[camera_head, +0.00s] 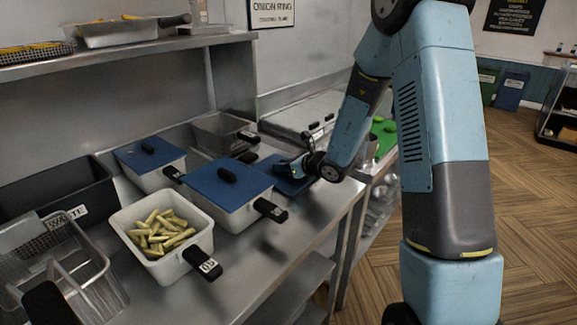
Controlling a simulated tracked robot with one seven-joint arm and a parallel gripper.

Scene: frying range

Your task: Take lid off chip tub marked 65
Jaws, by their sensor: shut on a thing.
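My gripper (288,167) is at the right part of the steel bench, shut on a blue lid (292,186); its fingers hide the grip. The lid lies flat at or just above the bench; I cannot tell if it touches. An uncovered white tub of chips (136,256) stands at the front, with a tag on its black handle whose number I cannot read surely. A white tub under a blue lid (207,186) stands behind it, and another lidded tub (160,181) is further left. I cannot make out 65 on any tag.
A grey metal container (215,128) stands at the back. A shelf (130,55) with trays hangs above. Some bench (262,243) is bare at the front right.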

